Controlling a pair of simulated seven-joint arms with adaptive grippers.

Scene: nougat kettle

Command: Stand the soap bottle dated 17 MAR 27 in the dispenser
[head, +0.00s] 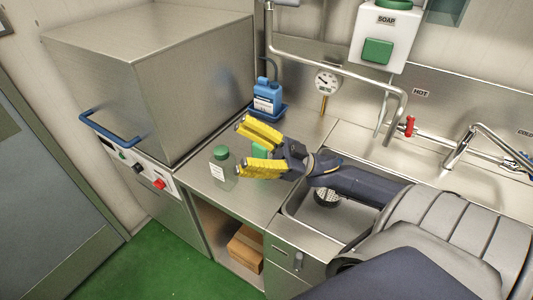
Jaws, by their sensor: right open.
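A clear bottle with a green cap (222,168) and a white label stands upright on the steel counter, left of the sink. The date on its label is too small to read. My right gripper (240,148) is open, its yellow fingers just above and right of this bottle in the picture; I cannot tell whether they touch it. A second green item (260,152) shows partly between and behind the fingers, mostly hidden. The white soap dispenser (397,42), marked SOAP with a green front pad, hangs on the back wall. My left gripper is not in view.
A blue jug (267,97) stands in a blue tray behind my right gripper. A big steel machine (185,85) with a blue handle stands left. The sink (310,205) lies under my right arm. Pipes, a gauge (326,81) and a red-handled tap (410,127) line the back.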

